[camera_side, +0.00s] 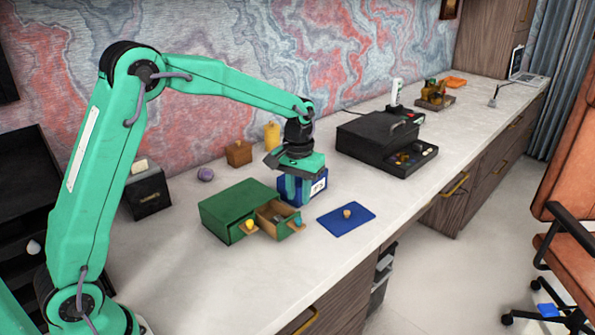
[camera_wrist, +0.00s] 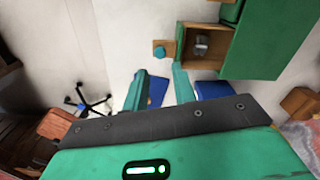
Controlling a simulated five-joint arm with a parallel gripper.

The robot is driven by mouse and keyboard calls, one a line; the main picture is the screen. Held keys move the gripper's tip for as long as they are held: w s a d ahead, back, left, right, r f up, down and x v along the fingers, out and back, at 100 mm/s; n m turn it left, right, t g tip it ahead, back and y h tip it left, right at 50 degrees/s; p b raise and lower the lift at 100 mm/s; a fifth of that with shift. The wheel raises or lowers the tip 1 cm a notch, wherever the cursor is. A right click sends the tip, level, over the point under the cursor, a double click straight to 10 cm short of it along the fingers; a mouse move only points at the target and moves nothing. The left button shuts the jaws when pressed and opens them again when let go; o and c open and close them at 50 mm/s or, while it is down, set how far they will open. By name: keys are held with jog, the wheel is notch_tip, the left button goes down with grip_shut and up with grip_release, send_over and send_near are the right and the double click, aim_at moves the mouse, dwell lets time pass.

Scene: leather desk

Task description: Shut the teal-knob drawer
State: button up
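A green cabinet (camera_side: 238,203) stands on the desk; its body also shows in the wrist view (camera_wrist: 258,45). Its right drawer (camera_side: 272,212) is pulled out, showing a tan interior with a small grey item (camera_wrist: 201,42) inside. A small teal knob (camera_wrist: 160,50) with tan around it sits off this drawer's front. The other drawer, with a yellow knob (camera_side: 249,225), is beside it and looks nearly closed. My gripper (camera_side: 295,188) points down just right of the open drawer, apart from the knob. Its two fingers (camera_wrist: 159,92) are spread with nothing held between them.
A blue box (camera_side: 317,186) with a white label stands close behind my gripper. A blue mat (camera_side: 333,222) with a small tan object lies to the right. A black case (camera_side: 370,140) with an open tray stands farther back. The desk's front strip is mostly clear.

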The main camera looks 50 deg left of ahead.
aim_at(298, 219)
jog(key=shift+f, duration=3.55)
grip_shut()
